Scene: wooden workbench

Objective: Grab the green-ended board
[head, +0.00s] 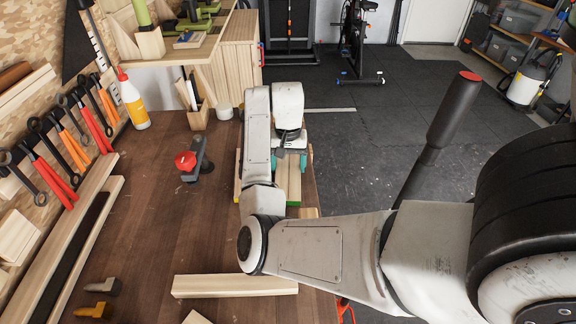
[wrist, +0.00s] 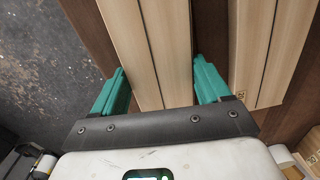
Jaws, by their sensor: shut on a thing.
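My gripper (head: 290,158), with teal fingers, is at the right edge of the workbench and points down. In the wrist view my gripper (wrist: 160,90) has one finger on each side of a pale wooden board (wrist: 150,45) and is shut on it. In the head view this board (head: 288,183) runs along the bench edge, partly hidden by my arm.
Another pale board (wrist: 272,45) lies parallel to the right in the wrist view. A loose board (head: 235,286) lies at the front of the workbench (head: 165,215). A red-knobbed tool (head: 194,160) and a glue bottle (head: 134,104) stand left. The bench middle is clear.

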